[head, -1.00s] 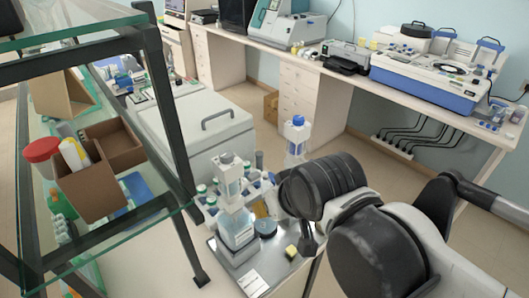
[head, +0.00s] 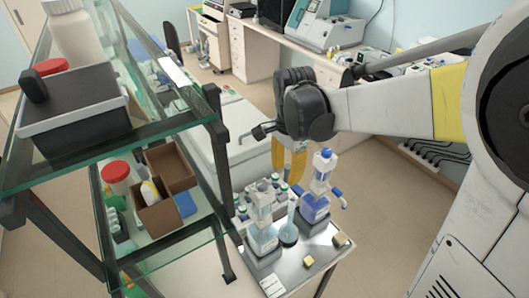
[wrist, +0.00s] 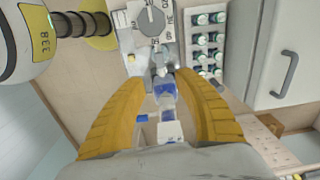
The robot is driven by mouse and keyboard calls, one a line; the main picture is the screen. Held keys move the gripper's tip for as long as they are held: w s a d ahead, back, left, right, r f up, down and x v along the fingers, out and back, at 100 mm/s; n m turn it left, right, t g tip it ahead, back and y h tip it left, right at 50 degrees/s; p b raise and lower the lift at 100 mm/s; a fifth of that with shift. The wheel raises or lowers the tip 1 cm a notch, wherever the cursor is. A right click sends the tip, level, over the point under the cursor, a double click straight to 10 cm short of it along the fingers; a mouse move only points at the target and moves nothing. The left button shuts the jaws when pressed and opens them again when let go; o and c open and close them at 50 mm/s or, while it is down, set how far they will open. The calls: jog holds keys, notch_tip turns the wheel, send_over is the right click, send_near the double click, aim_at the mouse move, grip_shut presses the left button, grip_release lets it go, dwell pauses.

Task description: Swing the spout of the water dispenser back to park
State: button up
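Two bottle-top dispensers stand on the metal tray (head: 325,255). One has a blue cap, blue liquid and a blue side nozzle: the blue dispenser (head: 315,205). The other, a clear dispenser (head: 263,235) with a white top and pale blue liquid, stands to its left. I cannot read which is the water one. My gripper (head: 291,170) has yellow fingers pointing down, behind and above the blue dispenser in the head view. In the wrist view its fingers are wide apart, with a dispenser (wrist: 166,90) showing in the gap; I see no contact. The gripper is empty.
A glass shelf rack (head: 215,135) with a brown box (head: 158,218) stands left of the tray. A flask (head: 289,232) and several capped vials (wrist: 205,55) are close to the dispensers. A white cabinet (wrist: 285,50) is at right in the wrist view. Floor is open right of the tray.

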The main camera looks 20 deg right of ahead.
aim_at(284, 196)
jog(key=shift+w+f+m, duration=0.15)
jog(key=shift+f+m, duration=0.15)
jog(key=shift+f, duration=0.3)
notch_tip(284, 196, down, 10)
jog(key=shift+f+b, duration=0.1)
jog(key=shift+b, duration=0.4)
grip_shut()
